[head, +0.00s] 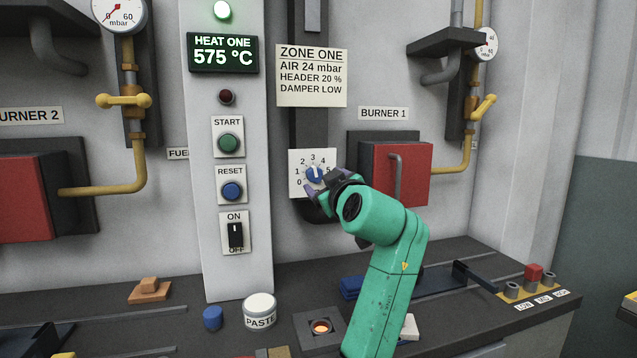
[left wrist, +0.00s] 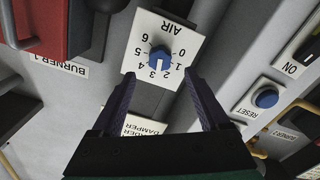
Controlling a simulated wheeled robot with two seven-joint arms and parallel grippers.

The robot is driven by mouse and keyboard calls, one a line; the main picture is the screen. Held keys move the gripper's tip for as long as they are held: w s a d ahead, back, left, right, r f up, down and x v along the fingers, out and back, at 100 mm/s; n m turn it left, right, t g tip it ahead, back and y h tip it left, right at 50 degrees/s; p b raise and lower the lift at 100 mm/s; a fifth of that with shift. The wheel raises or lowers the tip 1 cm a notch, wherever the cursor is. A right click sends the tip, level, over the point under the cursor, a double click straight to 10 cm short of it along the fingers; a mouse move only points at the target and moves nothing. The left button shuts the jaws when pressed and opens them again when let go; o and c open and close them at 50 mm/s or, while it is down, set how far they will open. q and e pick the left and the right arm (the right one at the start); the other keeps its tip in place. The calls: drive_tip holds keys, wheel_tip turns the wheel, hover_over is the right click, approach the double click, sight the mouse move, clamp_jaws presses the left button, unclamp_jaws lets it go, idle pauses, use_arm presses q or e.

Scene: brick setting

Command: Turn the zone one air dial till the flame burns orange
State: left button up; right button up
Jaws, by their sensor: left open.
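The zone one air dial is a blue knob (head: 315,174) on a white plate marked 0 to 6, on the wall below the ZONE ONE card. It also shows upside down in the left wrist view (left wrist: 160,60), its white mark pointing at about 3. My left gripper (head: 322,186) is open in front of the dial. In the left wrist view its purple fingers (left wrist: 159,78) point toward the plate, one to each side, with the knob beyond them; contact is not visible. A small round port (head: 321,327) on the bench glows orange. My right gripper is not in view.
The ZONE ONE card (head: 312,76) reads air 24 mbar. A display (head: 223,53) reads 575 °C. The red burner 1 box (head: 403,174) projects from the wall right of the dial. A PASTE tub (head: 260,310) and blue cap (head: 213,318) stand on the bench.

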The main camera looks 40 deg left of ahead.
use_arm(q)
drive_tip(key=b+v, duration=0.1)
drive_tip(key=v, duration=0.8)
drive_tip(key=shift+r, duration=0.1)
